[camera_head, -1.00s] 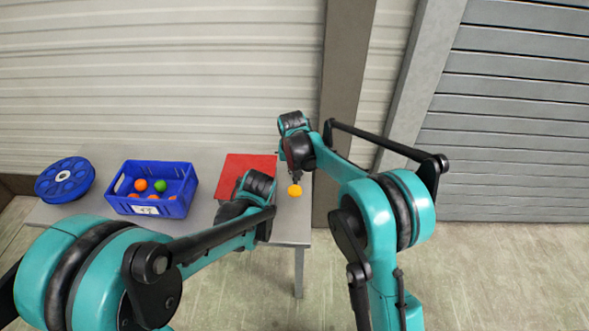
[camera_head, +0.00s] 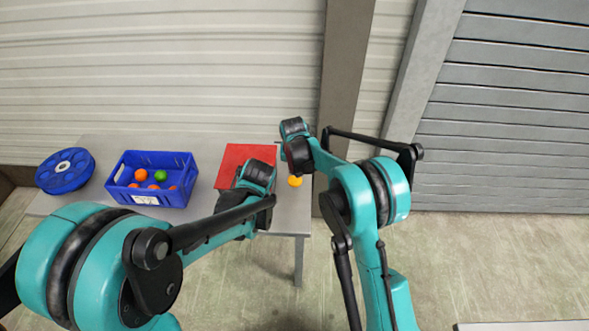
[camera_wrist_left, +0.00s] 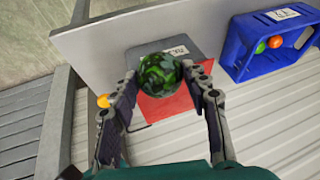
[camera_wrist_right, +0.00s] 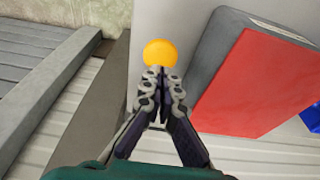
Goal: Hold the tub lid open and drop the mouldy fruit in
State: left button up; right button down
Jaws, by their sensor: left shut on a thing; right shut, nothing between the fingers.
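The mouldy fruit (camera_wrist_left: 160,72), a dark green mottled ball, is held between the fingers of my left gripper (camera_wrist_left: 162,80). In the left wrist view it overlaps the red lid (camera_wrist_left: 165,105) of the grey tub (camera_wrist_left: 150,57). The lid (camera_head: 236,158) looks closed and flat. My left fingertips and the fruit are hidden behind my arm in the head view. My right gripper (camera_wrist_right: 162,82) is shut and empty, beside the tub (camera_wrist_right: 228,42). Just past its fingertips is an orange ball (camera_wrist_right: 160,52), also visible in the head view (camera_head: 295,181); I cannot tell whether they touch.
A blue crate (camera_head: 150,200) with several orange and green balls stands left of the tub. A round blue disc-shaped thing (camera_head: 50,180) lies further left. All stand on a grey table (camera_head: 285,213) against the wall.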

aim_at(295, 181)
jog(key=shift+x, duration=0.95)
jog(key=shift+f, duration=0.15)
jog(key=shift+x, duration=1.1)
jog(key=shift+w+f, duration=0.15)
jog(key=shift+f, duration=0.25)
jog(key=shift+s+x, duration=0.2)
jog(key=shift+x, duration=0.65)
jog(key=shift+s+x, duration=0.2)
jog(key=shift+x, duration=0.65)
jog(key=shift+f, duration=0.15)
